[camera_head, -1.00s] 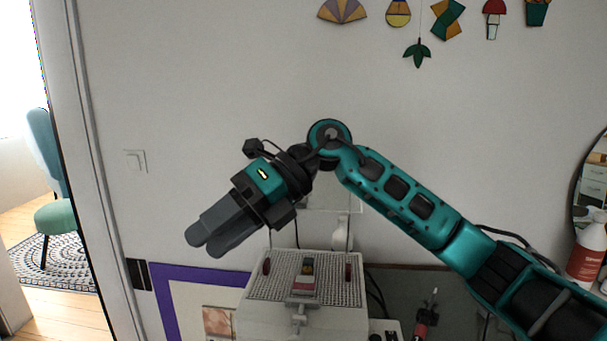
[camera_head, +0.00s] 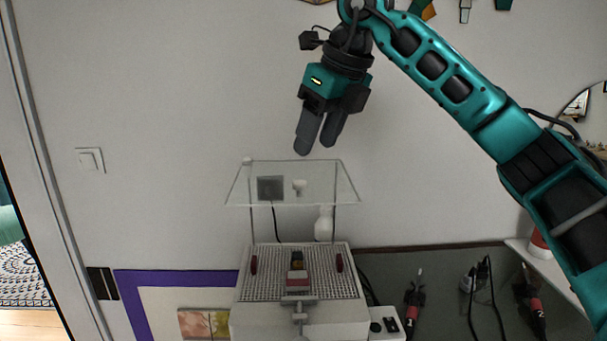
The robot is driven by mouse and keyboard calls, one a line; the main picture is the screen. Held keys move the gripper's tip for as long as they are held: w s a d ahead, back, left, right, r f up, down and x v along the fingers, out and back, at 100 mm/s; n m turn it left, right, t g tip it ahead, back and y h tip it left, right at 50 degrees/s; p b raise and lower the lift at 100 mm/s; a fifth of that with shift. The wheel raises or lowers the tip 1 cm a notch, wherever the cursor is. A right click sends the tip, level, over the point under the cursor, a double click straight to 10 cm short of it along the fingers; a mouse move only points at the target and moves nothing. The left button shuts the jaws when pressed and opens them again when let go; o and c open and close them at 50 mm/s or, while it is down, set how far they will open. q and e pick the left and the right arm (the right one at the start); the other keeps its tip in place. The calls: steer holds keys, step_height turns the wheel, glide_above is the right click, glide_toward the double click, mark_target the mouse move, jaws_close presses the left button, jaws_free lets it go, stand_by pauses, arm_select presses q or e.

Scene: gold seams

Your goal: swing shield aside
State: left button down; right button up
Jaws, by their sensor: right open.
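The shield (camera_head: 334,181) is a clear, flat pane. It stands level on two thin posts above a white machine (camera_head: 247,316) with a grey gridded top. My right gripper (camera_head: 316,149) is open and empty, pointing down. In the picture it hangs just above the back edge of the shield; I cannot tell how far apart they are in depth. My left gripper is not in view.
Soldering tools (camera_head: 414,300) and cables lie on the dark bench to the right. A white knob (camera_head: 324,224) shows behind the machine.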

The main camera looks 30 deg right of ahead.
mark_target(300, 182)
steer(key=x, duration=0.8)
steer(key=shift+c, duration=0.2)
steer(key=shift+r, duration=0.1)
jaws_close()
